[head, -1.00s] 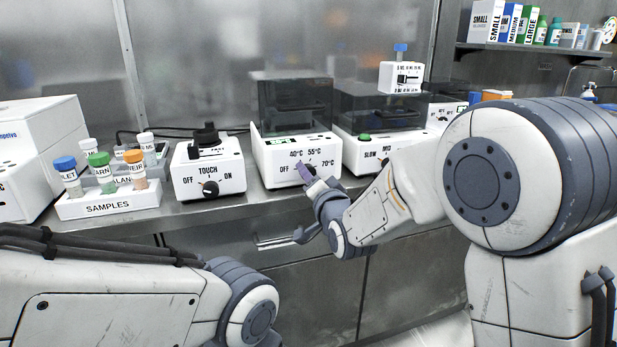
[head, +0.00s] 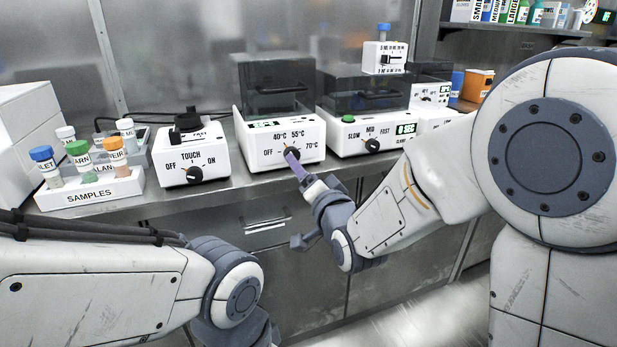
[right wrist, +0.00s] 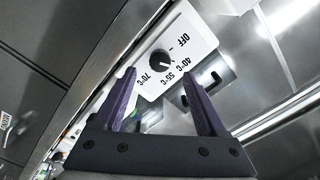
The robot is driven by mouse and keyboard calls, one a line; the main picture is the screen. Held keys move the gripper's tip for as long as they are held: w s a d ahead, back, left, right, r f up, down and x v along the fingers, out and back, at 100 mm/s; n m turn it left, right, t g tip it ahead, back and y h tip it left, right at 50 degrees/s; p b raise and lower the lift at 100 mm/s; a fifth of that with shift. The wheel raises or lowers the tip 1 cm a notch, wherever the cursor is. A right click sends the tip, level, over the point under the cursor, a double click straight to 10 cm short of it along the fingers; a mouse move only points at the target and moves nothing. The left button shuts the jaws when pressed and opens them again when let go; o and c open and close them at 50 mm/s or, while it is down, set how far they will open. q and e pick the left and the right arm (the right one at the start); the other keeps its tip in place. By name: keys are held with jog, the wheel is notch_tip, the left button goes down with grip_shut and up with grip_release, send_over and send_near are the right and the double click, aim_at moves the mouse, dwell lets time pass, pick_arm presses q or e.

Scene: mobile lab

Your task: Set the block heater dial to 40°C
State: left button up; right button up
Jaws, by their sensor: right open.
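The block heater (head: 252,140) is a white box with a dark clear lid on the bench. Its front carries a black dial (head: 291,153) with OFF, 40°C, 55°C and 70°C around it. The dial's pointer seems to point up and slightly left, near 40°C; the exact setting is hard to read. My right gripper (head: 292,156) has purple fingers and partly covers the dial. In the right wrist view, the dial (right wrist: 162,62) shows beyond the open fingers (right wrist: 159,74), which hold nothing. My left arm enters at lower left; its gripper is out of view.
A TOUCH/OFF/ON mixer (head: 188,150) stands left of the heater. A SLOW/MID/FAST device (head: 350,138) stands close on the right. A samples rack (head: 90,190) with capped tubes is at far left. The bench's front edge and a drawer handle (head: 265,225) lie below.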

jog(key=shift+v, duration=1.75)
jog(key=s+a+f+n+g+h, duration=0.1)
jog(key=s+a+f+n+g, duration=0.3)
jog(key=s+f+n+g, duration=0.7)
jog(key=s+d+f+n+g+h+p, duration=0.1)
jog(key=s+d+n+g+h, duration=0.15)
jog(key=s, duration=0.75)
jog(key=s+d+f+n+g+h, duration=0.1)
jog(key=s+d+g, duration=0.25)
jog(key=s, duration=0.55)
notch_tip(320, 180, up, 30)
jog(key=p, duration=3.1)
jog(key=shift+r+m, duration=0.2)
jog(key=shift+m, duration=0.15)
